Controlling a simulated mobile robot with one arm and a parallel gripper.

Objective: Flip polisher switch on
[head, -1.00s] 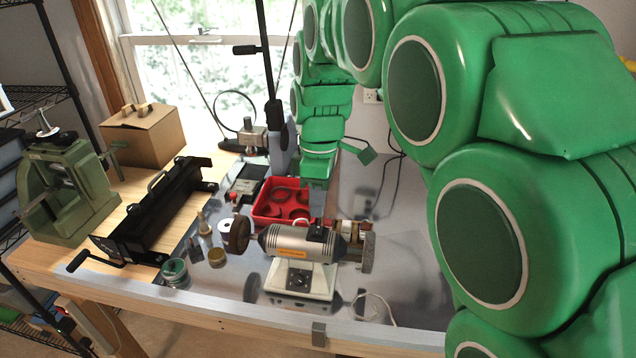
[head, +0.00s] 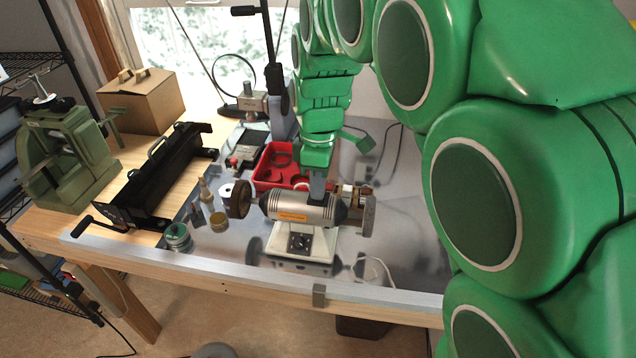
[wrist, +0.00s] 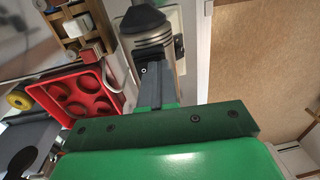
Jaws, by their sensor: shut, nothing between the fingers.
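The polisher (head: 300,208) has a silver motor body on a white base and stands near the table's front edge. A dark switch plate (head: 299,243) is on the base's front face; whether the switch is on or off is too small to tell. A brown wheel (head: 238,199) is on its left end and a grey wheel (head: 368,216) on its right. My gripper (head: 317,188) is shut and empty, pointing down at the top of the motor body; contact cannot be told. The wrist view shows the fingers (wrist: 155,84) over part of the polisher (wrist: 150,42).
A red tray (head: 262,182) lies behind the polisher. Small jars (head: 179,238) and a black sheet-bending tool (head: 160,180) are to the left. A green press (head: 65,160) and a cardboard box (head: 142,100) stand farther left. A loose white cord lies front right.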

